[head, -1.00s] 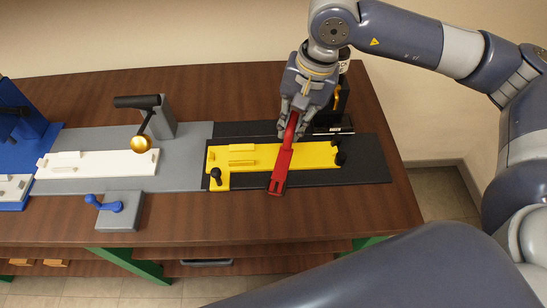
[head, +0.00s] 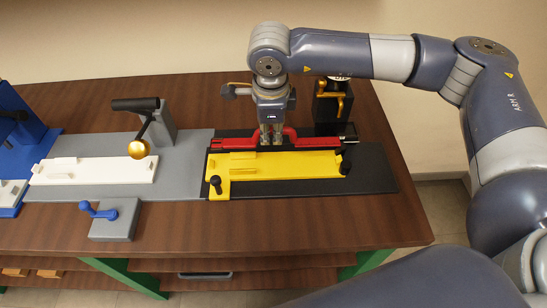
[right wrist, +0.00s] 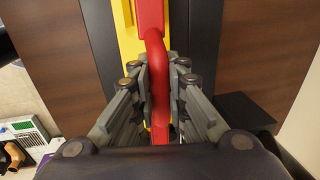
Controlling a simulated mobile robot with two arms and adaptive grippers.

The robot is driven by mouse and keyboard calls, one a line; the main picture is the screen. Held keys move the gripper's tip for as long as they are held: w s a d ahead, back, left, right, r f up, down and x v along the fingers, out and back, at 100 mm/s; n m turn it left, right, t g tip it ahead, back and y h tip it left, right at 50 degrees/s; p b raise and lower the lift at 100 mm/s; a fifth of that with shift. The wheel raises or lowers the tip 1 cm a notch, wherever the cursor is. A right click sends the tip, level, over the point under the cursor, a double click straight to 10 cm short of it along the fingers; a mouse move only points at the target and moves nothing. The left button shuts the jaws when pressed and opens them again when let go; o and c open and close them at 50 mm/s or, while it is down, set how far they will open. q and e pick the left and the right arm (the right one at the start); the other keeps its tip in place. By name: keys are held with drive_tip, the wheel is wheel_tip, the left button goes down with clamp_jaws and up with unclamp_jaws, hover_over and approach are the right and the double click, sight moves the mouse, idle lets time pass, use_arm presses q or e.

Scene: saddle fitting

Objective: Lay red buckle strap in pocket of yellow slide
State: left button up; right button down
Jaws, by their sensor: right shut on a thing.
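The red buckle strap (head: 312,142) is long and flat with a raised handle. It lies lengthwise along the back edge of the yellow slide (head: 300,166) in the head view; I cannot tell whether it touches the slide. My right gripper (head: 271,140) is shut on the strap's handle from above. In the right wrist view the handle (right wrist: 157,75) runs between the fingers (right wrist: 158,90), with a strip of the yellow slide (right wrist: 127,35) to its left. The slide's pocket is not clearly made out. My left gripper is not in view.
The slide sits on a black base plate (head: 378,182) with black knobs (head: 215,184) at its ends. A black block with a gold clamp (head: 333,102) stands behind at right. A white slide (head: 95,170), a lever with a gold ball (head: 138,149) and a blue handle (head: 98,211) are to the left.

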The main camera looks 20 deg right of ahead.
wheel_tip(320, 180, down, 8)
drive_tip(key=shift+r+p, duration=0.1)
drive_tip(key=shift+p, duration=0.8)
drive_tip(key=shift+f, duration=0.2)
drive_tip(key=c, duration=1.6)
unclamp_jaws()
drive_tip(key=shift+r, duration=0.1)
drive_tip(key=shift+r, duration=0.55)
wheel_tip(320, 180, up, 11)
drive_tip(key=s+b, duration=0.2)
drive_tip(key=shift+a, duration=0.3)
